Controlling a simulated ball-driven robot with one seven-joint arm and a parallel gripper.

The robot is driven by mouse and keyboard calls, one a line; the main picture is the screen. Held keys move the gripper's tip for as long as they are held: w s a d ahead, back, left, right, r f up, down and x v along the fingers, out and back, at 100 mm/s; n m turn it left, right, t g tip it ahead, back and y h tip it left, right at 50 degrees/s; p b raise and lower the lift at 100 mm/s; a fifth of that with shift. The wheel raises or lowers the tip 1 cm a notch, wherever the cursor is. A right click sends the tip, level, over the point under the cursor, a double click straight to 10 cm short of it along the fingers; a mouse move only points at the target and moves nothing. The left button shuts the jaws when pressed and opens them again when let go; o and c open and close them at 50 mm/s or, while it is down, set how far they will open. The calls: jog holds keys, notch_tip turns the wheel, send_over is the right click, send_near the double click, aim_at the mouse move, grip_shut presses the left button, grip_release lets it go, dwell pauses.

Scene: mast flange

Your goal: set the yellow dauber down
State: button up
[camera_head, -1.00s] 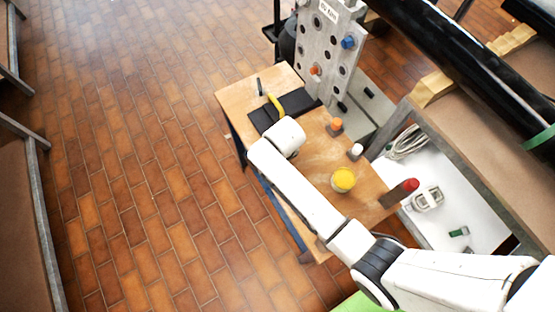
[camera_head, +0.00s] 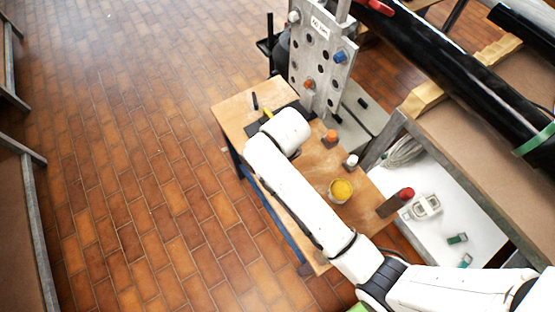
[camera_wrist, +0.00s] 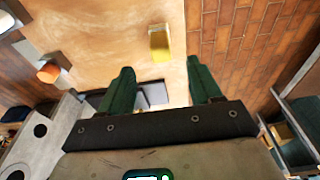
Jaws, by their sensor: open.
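Beyond the fingertips, a yellow block-like thing (camera_wrist: 160,43) shows against the wood. I cannot tell whether it is the dauber or the yellow pot (camera_head: 341,190). Part of the dark mat (camera_wrist: 152,95) shows between the fingers.
The wooden table (camera_head: 235,107) bears an orange-topped piece (camera_head: 331,137), a white-topped piece (camera_head: 351,161) and a red-topped piece (camera_head: 405,194). An upright metal plate (camera_head: 320,60) with holes stands along its right side. Open tiled floor lies left.

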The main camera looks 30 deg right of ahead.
jog(key=shift+s+r, duration=0.15)
jog(key=shift+r, duration=0.6)
jog(key=s+d, duration=0.4)
jog(key=s, duration=0.6)
jog(key=s+d+r, duration=0.1)
jog(key=s+d, duration=0.3)
jog(key=s, duration=0.7)
jog(key=shift+d+r+m+g, duration=0.2)
jog(key=shift+m+g, duration=0.1)
jog(key=shift+g, duration=0.1)
